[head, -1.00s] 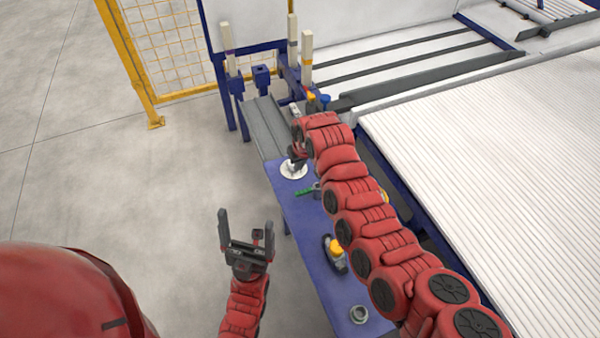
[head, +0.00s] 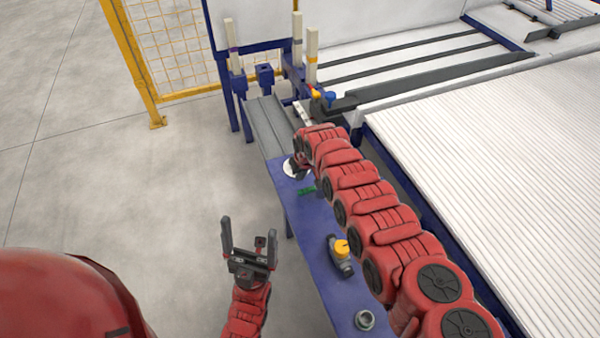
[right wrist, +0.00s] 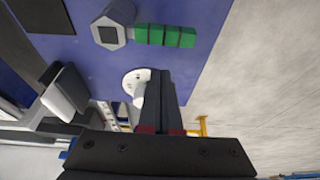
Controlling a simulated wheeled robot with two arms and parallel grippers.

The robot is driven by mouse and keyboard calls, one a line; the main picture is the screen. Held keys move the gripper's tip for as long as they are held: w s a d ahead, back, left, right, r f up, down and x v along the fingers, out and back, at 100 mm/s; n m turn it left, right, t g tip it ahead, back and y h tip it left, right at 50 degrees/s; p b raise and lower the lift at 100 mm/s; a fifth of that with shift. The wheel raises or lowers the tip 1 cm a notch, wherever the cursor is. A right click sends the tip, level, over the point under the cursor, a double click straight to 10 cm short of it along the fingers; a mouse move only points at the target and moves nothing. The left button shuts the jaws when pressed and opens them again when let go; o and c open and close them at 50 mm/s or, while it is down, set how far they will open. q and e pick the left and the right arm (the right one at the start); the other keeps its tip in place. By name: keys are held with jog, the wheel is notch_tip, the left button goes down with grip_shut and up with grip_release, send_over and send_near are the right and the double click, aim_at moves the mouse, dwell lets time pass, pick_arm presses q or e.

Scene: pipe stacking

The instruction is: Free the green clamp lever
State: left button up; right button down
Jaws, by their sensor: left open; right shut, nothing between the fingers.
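The green clamp lever (head: 307,191) lies on the blue bench top, just nearer than my right gripper in the head view. In the right wrist view the green lever (right wrist: 165,36) is a ribbed bar sticking out from a grey hexagonal fitting (right wrist: 111,25) with a dark square centre. My right gripper (right wrist: 158,75) is shut and empty. Its fingers point towards a white round flange (right wrist: 129,77) and overlap it in the picture, beside the lever; contact cannot be told. In the head view my right arm partly hides this area. My left gripper (head: 248,228) is open and empty, left of the bench.
The blue bench (head: 305,235) is narrow. A valve with a yellow cap (head: 341,247) and a grey ring (head: 364,320) stand on it. White posts (head: 312,52) rise behind, and a white ribbed conveyor (head: 500,140) lies right. Open floor is left.

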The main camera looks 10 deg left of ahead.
aim_at(313, 189)
jog(key=shift+s+d+r+p, duration=0.3)
jog(key=shift+s+r+p, duration=0.25)
jog(key=shift+p, duration=0.55)
jog(key=shift+s+d+f, duration=0.25)
jog(key=shift+s+f, duration=0.05)
jog(key=shift+s, duration=0.05)
jog(key=shift+s+d+p, duration=0.25)
jog(key=shift+s+p, duration=0.2)
jog(key=shift+s, duration=0.1)
jog(key=shift+f, duration=0.1)
